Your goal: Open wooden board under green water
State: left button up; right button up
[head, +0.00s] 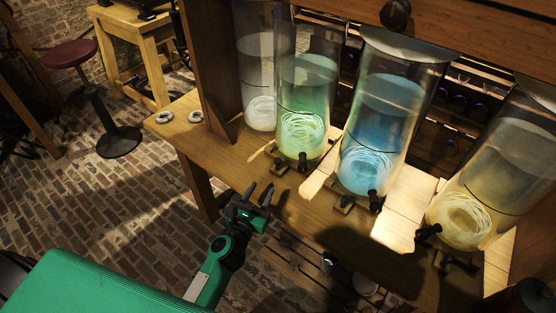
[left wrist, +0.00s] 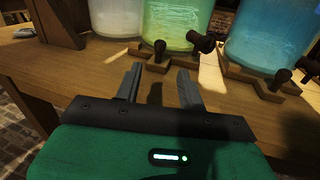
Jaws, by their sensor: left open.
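The jar of green water (head: 305,110) stands on the wooden bench, and its lower part shows in the left wrist view (left wrist: 178,22). A small wooden board (left wrist: 157,66) with a dark knob (left wrist: 160,47) sits at the foot of this jar. A dark tap (left wrist: 201,42) sticks out just right of the knob. My left gripper (head: 258,193) is open and empty in front of the bench edge, below the green jar. In the left wrist view its two fingers (left wrist: 160,82) point toward the board, with the knob beyond and between them. My right gripper is not seen.
A jar of blue water (head: 378,125) stands right of the green one, a yellowish jar (head: 495,180) farther right, and a pale jar (head: 259,85) left. Each coloured jar has a protruding tap. The bench front (head: 225,160) is mostly clear. A stool (head: 100,100) stands at left.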

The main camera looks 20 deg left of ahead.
aim_at(277, 163)
pick_arm(q)
jog(key=w, duration=0.8)
jog(key=w+d, duration=0.1)
jog(key=w, duration=0.3)
jog(key=shift+w+p, duration=0.2)
jog(key=shift+p, duration=0.15)
jog(key=shift+w+d, duration=0.1)
jog(key=shift+w, duration=0.5)
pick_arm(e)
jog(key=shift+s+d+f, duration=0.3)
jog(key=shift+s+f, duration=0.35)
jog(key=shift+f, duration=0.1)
pick_arm(q)
grip_shut()
